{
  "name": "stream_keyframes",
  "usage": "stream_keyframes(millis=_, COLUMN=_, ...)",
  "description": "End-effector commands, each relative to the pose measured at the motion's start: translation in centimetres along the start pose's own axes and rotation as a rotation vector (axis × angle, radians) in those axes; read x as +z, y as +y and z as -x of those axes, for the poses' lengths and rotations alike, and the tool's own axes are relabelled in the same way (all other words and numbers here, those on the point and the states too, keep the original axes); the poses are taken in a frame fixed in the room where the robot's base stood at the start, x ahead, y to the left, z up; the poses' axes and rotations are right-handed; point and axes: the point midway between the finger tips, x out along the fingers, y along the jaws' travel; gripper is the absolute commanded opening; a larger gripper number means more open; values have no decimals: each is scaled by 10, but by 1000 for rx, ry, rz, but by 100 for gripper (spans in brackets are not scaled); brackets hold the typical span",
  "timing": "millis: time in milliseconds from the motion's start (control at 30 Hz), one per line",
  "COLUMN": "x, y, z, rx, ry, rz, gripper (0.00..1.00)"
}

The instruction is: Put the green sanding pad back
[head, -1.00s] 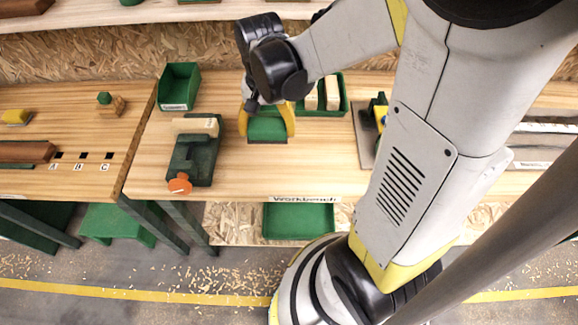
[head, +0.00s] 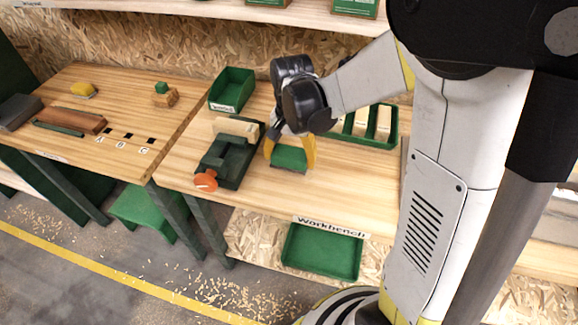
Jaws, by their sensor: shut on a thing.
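The green sanding pad (head: 289,158) is a small block with a green top and a darker lower edge, in the head view over the workbench. My gripper (head: 290,152), with yellow fingers, is shut on it, one finger at each side. The pad appears level and just above or at the bench top; I cannot tell whether it touches. Part of its far side is hidden by my gripper.
A dark green vise (head: 229,160) with an orange knob and wooden block is left of my gripper. A green bin (head: 232,90) stands behind it, a green tray (head: 385,138) with wooden blocks right. On the left table (head: 84,140) lie a yellow-topped block (head: 84,89), a green-topped block (head: 162,95) and slots A, B, C.

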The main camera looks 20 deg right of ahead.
Motion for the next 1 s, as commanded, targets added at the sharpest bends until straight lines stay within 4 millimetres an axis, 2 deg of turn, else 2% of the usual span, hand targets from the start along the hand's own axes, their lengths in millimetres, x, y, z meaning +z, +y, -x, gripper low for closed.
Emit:
stream_keyframes(millis=267, x=0, y=0, z=-39, rx=0, ry=0, rz=0, gripper=54)
stream_keyframes(millis=633, x=0, y=1, z=-43, rx=0, ry=0, rz=0, gripper=54)
stream_keyframes(millis=667, x=0, y=1, z=-43, rx=0, ry=0, rz=0, gripper=85)
stream_keyframes(millis=700, x=0, y=1, z=-42, rx=0, ry=0, rz=0, gripper=97)
stream_keyframes(millis=733, x=0, y=1, z=-42, rx=0, ry=0, rz=0, gripper=100)
stream_keyframes(millis=1000, x=0, y=1, z=-38, rx=0, ry=0, rz=0, gripper=100)
